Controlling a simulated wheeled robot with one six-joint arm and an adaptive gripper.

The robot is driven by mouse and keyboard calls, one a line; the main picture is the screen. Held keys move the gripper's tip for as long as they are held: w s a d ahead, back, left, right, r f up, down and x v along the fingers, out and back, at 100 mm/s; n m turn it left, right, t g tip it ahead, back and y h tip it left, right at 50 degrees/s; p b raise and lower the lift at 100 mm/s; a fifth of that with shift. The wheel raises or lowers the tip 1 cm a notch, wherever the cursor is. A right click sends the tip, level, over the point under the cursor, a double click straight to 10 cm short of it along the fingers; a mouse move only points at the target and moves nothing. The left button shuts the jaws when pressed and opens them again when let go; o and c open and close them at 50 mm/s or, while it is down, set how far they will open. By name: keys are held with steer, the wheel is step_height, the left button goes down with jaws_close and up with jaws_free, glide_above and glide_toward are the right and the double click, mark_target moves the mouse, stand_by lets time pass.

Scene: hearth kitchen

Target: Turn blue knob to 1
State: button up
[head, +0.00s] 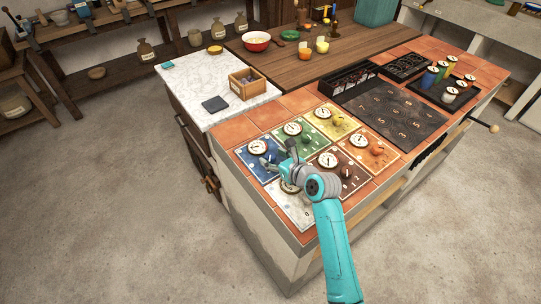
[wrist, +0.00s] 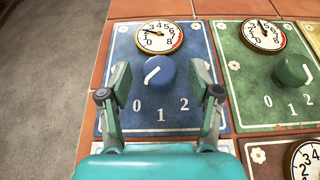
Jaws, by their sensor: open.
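The blue knob (wrist: 160,78) sits on a blue panel (wrist: 112,122) in the wrist view, with the numbers 0, 1 and 2 printed below it. Its white line slants to the lower left, toward the 0 side. A round white dial (wrist: 158,37) stands above the knob, its needle toward the left. My gripper (wrist: 161,71) is open, one finger on each side of the knob, with a visible gap on both sides. In the head view my gripper (head: 275,160) is over the blue panel (head: 247,164) and largely hides the knob.
A green panel (wrist: 240,85) with a green knob (wrist: 292,71) lies to the right. Yellow (head: 323,112), brown (head: 352,172) and orange (head: 368,137) panels are close by. A marble top (head: 190,85) with a wooden box (head: 247,83) adjoins the tiled counter.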

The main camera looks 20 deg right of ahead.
steer(key=shift+x, duration=1.1)
steer(key=c, duration=1.1)
steer(key=shift+c, duration=0.2)
steer(key=shift+n+y, duration=0.3)
steer(key=n+g+y, duration=0.2)
steer(key=n+y, duration=0.2)
steer(key=shift+g, duration=0.3)
steer(key=shift+n+g+y, duration=1.5)
steer(key=shift+n+g, duration=0.3)
steer(key=shift+n, duration=0.2)
steer(key=shift+g, duration=0.3)
